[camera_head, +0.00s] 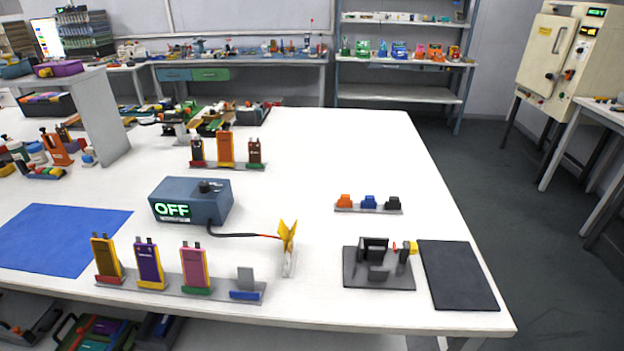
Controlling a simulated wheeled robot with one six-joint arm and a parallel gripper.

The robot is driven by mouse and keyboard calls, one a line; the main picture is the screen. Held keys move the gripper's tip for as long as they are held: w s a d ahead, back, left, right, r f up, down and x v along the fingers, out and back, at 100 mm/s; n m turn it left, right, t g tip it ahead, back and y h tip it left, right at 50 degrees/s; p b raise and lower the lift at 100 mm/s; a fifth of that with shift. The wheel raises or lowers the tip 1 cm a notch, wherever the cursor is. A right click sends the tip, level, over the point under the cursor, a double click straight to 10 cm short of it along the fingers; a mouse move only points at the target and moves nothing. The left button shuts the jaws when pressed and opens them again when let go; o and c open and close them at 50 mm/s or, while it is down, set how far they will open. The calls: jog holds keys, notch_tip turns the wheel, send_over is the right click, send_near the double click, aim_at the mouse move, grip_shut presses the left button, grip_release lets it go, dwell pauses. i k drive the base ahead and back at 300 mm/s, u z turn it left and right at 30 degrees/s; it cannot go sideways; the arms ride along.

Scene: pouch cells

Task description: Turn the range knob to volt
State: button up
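A blue-grey meter box (215,204) stands on the white table, left of the picture's middle. Its front display (172,210) glows green and reads "OFF". A small black knob (206,187) sits on its top face; I take it for the range knob. The knob's markings are too small to read. A cable (235,235) runs from the box to a yellow clip-like piece (287,236) on a small pale stand. My gripper is not in view.
A rack (220,290) of upright pouch cells stands in front of the box, and another group (226,150) stands behind it. A black fixture (378,278) and a dark mat (457,275) lie at the right. A blue mat (60,238) lies left. Table between box and fixture is mostly clear.

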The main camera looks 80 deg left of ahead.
aim_at(204, 187)
jog(key=u, duration=3.1)
jog(key=k, duration=0.45)
jog(key=u, duration=0.8)
jog(key=i, duration=1.1)
jog(key=z, duration=0.5)
jog(key=i, duration=0.55)
jog(key=z, duration=0.35)
